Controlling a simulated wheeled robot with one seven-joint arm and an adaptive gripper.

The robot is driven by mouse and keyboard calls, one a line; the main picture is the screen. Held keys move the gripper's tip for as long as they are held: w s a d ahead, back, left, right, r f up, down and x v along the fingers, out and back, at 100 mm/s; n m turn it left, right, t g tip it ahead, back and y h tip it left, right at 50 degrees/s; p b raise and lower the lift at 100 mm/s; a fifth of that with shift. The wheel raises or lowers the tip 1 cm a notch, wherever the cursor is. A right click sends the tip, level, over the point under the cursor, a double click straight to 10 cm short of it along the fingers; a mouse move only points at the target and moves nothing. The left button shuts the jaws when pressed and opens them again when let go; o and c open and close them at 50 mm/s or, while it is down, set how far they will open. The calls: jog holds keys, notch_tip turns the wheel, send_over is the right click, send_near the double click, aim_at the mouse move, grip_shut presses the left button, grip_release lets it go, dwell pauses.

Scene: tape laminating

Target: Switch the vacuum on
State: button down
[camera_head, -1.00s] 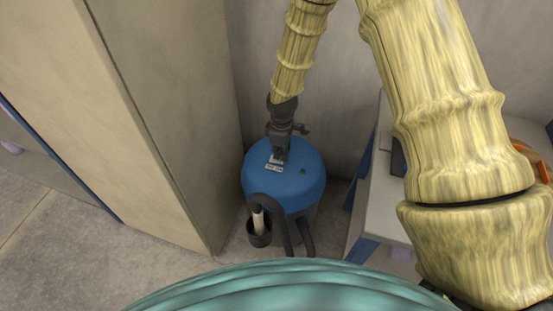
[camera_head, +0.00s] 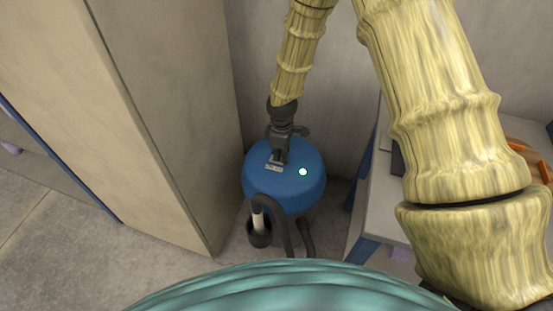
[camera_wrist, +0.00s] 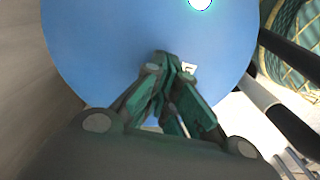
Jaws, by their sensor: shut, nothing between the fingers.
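The vacuum (camera_head: 262,183) is a round canister with a blue lid, standing on the floor between a tall cabinet and a table. Its lid fills much of the wrist view (camera_wrist: 95,45). A small round light on the lid (camera_head: 303,172) glows white-green; it also shows at the top of the wrist view (camera_wrist: 200,3). A pale label (camera_head: 273,167) sits on the lid beside my gripper (camera_head: 277,160). My gripper is shut and empty, its fingertips (camera_wrist: 168,62) pointing down at the lid by the label. They hide what lies beneath them, and I cannot tell whether they touch it.
A tall beige cabinet (camera_head: 160,120) stands close on the left. A table (camera_head: 385,215) with an orange item (camera_head: 530,155) is on the right. A wall is behind. A dark hose (camera_head: 283,220) and a holder with a pale tube (camera_head: 258,233) are at the vacuum's front.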

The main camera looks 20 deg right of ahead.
jog(key=shift+r+p, duration=3.1)
jog(key=shift+r, duration=0.35)
